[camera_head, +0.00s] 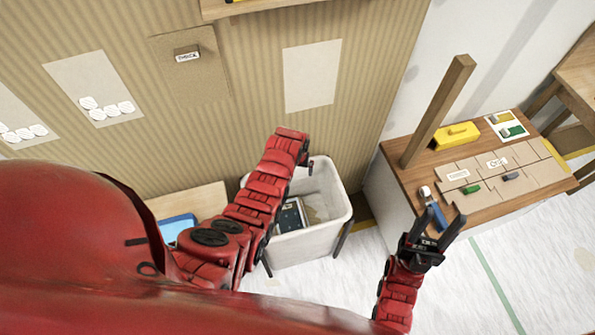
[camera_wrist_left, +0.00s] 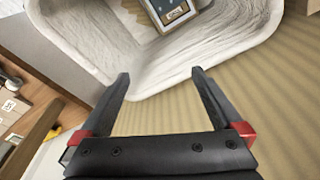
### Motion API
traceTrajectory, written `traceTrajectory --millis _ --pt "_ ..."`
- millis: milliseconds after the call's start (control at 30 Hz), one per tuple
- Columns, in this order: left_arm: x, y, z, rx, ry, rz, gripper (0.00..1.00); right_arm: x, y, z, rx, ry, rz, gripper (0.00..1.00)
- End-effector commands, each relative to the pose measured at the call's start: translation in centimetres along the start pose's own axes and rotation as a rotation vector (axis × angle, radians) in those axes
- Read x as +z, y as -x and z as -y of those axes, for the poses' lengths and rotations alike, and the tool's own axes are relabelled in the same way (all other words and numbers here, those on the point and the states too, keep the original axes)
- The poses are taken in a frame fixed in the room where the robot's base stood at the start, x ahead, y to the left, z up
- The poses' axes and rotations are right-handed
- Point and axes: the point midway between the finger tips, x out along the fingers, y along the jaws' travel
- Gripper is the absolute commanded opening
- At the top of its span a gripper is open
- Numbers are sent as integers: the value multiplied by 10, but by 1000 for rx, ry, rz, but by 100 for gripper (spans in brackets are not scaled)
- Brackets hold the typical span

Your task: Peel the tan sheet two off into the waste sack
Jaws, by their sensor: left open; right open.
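Tan sheets hang on the striped wall: a plain one (camera_head: 312,75), one with white round marks (camera_head: 92,88), and another (camera_head: 20,122) at the left edge. I cannot tell which is sheet two. The white open-topped sack (camera_head: 315,240) stands below the plain sheet; its rim also shows in the left wrist view (camera_wrist_left: 215,60). A dark, pale-edged item (camera_head: 290,215) lies inside. My left gripper (camera_head: 303,150) is open and empty near the sack's back rim, its fingers (camera_wrist_left: 160,78) pointing toward it. My right gripper (camera_head: 432,232) is open and empty by the table's front corner.
A brown panel with a label (camera_head: 178,75) is on the wall. A wooden table (camera_head: 405,165) at right carries a post (camera_head: 438,110), a yellow block (camera_head: 455,136) and tan pieces (camera_head: 490,170). A blue tray (camera_head: 177,228) sits left of the sack.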

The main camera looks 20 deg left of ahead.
Motion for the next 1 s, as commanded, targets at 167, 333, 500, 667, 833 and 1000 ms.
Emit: traceTrajectory --millis 167,333,500,667,833,1000 --pt "0 18 0 1 0 -5 100 1 7 0 0 0 0 50" --pt "0 41 0 1 0 -5 100 2 14 1 0 0 0 50" --pt "1 67 0 0 0 -3 100 4 23 1 0 0 0 50" --pt "-1 95 0 1 0 -8 100 5 31 2 0 0 0 50" --pt "0 128 0 0 0 -2 100 3 15 1 0 0 0 50" --pt "0 137 0 0 0 0 100 2 10 0 0 0 0 50"
